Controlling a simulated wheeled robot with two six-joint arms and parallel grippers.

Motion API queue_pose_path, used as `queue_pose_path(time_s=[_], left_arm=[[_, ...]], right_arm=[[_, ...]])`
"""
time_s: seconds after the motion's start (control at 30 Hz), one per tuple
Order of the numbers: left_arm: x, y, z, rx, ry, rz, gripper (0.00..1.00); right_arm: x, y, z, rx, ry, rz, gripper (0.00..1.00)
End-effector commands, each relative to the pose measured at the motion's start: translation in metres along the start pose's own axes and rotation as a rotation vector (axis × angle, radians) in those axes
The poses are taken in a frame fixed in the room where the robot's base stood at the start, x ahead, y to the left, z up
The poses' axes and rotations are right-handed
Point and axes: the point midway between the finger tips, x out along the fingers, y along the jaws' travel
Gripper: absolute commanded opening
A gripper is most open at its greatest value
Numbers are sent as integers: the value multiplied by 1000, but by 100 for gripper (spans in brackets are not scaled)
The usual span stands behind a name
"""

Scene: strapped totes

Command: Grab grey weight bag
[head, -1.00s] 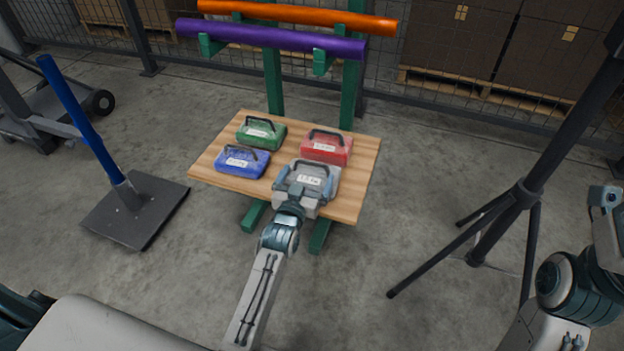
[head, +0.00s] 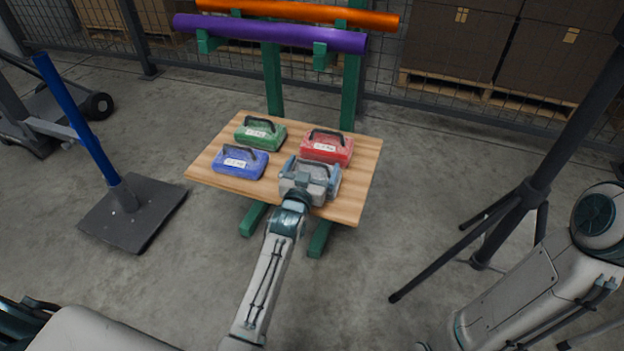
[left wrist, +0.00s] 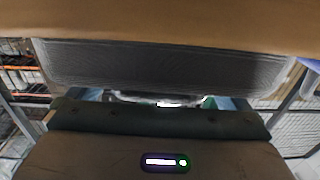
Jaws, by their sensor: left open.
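The grey weight bag (head: 316,170) lies at the front right of the small wooden table, partly hidden by my left gripper. My left gripper (head: 311,174) is at the bag, open, with one finger on each side of it. Whether the fingers touch it cannot be told. In the left wrist view, a grey textured surface that looks like the bag (left wrist: 165,65) fills the middle, close to the gripper. My right arm shows at the right edge of the head view, but its gripper is out of view.
On the wooden table (head: 362,185) are a red bag (head: 326,149), a blue bag (head: 238,165) and a green bag (head: 258,135). Behind are purple (head: 270,36) and orange (head: 300,12) rolls. A tripod (head: 520,205) stands right, a blue-handled plate (head: 130,215) left.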

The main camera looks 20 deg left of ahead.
Motion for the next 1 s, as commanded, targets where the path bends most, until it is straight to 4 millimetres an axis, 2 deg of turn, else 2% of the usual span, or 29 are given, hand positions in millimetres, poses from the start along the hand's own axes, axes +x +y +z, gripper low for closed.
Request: queue_pose_path(time_s=[0.07,0.1,0.4,0.83,1.0], left_arm=[[0,0,0,0,0,0,100],[0,0,0,0,0,0,96],[0,0,0,0,0,0,38],[0,0,-5,0,6,0,38],[0,0,-11,0,6,0,38]], right_arm=[[0,0,0,0,-1,0,69],[0,0,0,0,-1,0,69],[0,0,0,0,0,0,69],[1,0,0,-2,1,-2,69],[-5,0,2,-14,-20,-12,69]])
